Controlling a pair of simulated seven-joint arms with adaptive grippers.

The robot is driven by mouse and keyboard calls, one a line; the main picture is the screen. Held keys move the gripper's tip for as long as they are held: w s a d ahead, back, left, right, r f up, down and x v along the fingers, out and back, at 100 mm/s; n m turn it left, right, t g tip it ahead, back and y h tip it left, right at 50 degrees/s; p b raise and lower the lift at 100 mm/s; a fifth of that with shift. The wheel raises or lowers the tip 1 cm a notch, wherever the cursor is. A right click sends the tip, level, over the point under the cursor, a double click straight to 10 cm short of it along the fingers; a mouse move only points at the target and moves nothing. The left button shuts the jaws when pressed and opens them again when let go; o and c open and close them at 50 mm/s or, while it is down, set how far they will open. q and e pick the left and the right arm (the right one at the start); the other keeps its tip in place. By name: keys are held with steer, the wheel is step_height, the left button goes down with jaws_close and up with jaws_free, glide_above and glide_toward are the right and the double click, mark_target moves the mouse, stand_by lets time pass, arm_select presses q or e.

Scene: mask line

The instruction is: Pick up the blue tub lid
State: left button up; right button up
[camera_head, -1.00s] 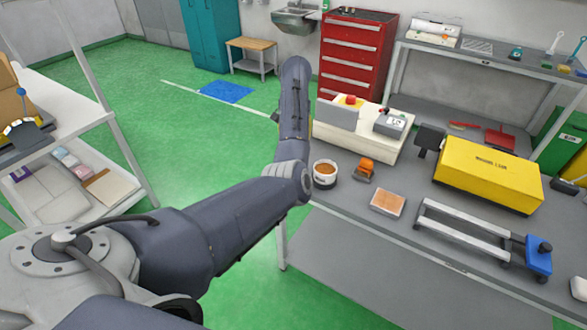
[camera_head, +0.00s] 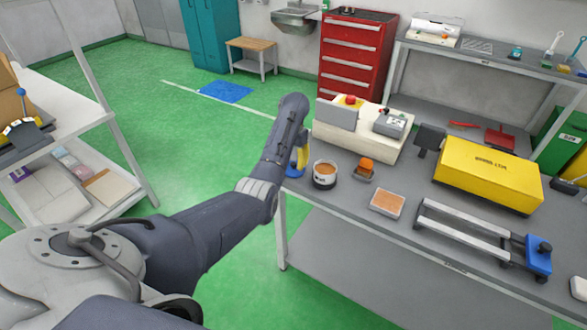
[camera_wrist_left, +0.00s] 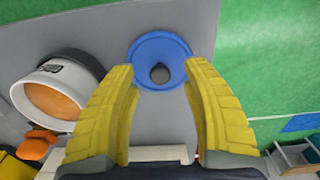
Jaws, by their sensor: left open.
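The blue tub lid (camera_wrist_left: 150,45) lies flat on the grey bench top in the left wrist view, with a dark round knob (camera_wrist_left: 160,74) at its middle. In the head view only a sliver of the lid (camera_head: 292,172) shows beside my arm. My left gripper (camera_wrist_left: 158,74) is open, its two yellow fingers on either side of the knob. Contact with the lid cannot be told. In the head view its yellow fingers (camera_head: 302,158) point down at the bench's left end, partly hidden by the arm. My right gripper is out of view.
A white tub (camera_head: 324,183) with orange-brown contents stands right beside the lid. An orange-topped block (camera_head: 365,165) and a flat tan-topped block (camera_head: 387,202) lie farther right. A cream machine (camera_head: 360,133) stands behind. The bench edge is close to the lid.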

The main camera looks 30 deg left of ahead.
arm_select(q)
steer(key=shift+f, duration=0.7)
steer(key=shift+c, duration=0.2)
jaws_close()
